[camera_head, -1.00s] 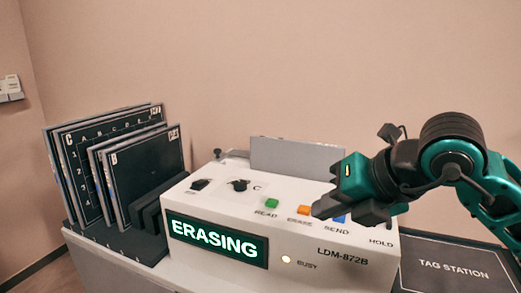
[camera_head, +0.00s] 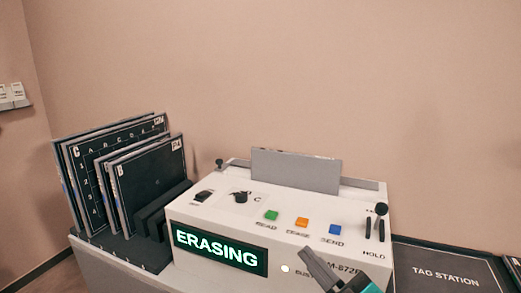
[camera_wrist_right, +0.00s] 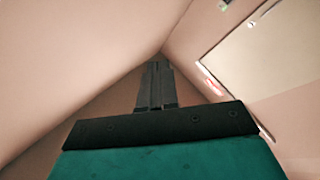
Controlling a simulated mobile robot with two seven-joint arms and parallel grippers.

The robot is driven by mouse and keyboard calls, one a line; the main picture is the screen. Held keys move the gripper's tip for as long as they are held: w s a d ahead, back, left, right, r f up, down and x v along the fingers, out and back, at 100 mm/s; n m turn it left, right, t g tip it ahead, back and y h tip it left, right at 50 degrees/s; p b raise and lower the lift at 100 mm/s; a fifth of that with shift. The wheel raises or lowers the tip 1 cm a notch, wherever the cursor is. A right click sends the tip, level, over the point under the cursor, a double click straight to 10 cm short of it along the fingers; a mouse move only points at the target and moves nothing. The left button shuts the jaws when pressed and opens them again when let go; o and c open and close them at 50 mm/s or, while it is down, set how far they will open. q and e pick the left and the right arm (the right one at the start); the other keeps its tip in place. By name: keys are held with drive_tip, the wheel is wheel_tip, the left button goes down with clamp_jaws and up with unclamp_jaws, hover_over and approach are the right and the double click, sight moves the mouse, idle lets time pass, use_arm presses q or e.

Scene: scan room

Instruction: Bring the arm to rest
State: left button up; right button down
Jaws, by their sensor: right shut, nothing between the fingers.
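My right gripper (camera_head: 318,268) shows at the bottom of the head view, in front of the white machine's front face and over part of its lettering. In the right wrist view the gripper (camera_wrist_right: 157,82) has its fingers together with nothing between them, against walls and a room corner. The teal arm part behind it is mostly out of the head view. My left gripper is not in view. The white machine (camera_head: 205,214) has a lit display (camera_head: 218,248) reading ERASING and a lit busy lamp (camera_head: 285,268).
Green (camera_head: 271,216), orange (camera_head: 302,222) and blue (camera_head: 335,229) buttons sit on the machine's top. A grey plate (camera_head: 295,170) stands upright at its back. A rack (camera_head: 117,247) with several dark plates (camera_head: 153,175) stands left. A dark tag station mat (camera_head: 425,277) lies right.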

drive_tip(key=s+d+f+m+h, duration=0.1)
drive_tip(key=d+f+m+h, duration=0.25)
drive_tip(key=f, duration=0.25)
drive_tip(key=s+d+f+m+h, duration=0.1)
drive_tip(key=d+f+m+h, duration=0.1)
drive_tip(key=f+m+h, duration=0.35)
use_arm(q)
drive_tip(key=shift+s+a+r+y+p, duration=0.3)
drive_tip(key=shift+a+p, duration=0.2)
drive_tip(key=shift+p, duration=0.3)
use_arm(e)
drive_tip(key=s+d+f+m+g+h, duration=0.1)
drive_tip(key=s+f+g, duration=0.2)
drive_tip(key=s+f, duration=0.2)
drive_tip(key=s+d+f+m+g+h, duration=0.2)
drive_tip(key=s+f, duration=0.4)
drive_tip(key=f, duration=0.4)
drive_tip(key=shift+s+d+f+m+g, duration=0.25)
drive_tip(key=shift+f+m+g, duration=0.1)
drive_tip(key=shift+g, duration=0.45)
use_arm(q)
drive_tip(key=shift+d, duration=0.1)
use_arm(e)
drive_tip(key=shift+w, duration=0.1)
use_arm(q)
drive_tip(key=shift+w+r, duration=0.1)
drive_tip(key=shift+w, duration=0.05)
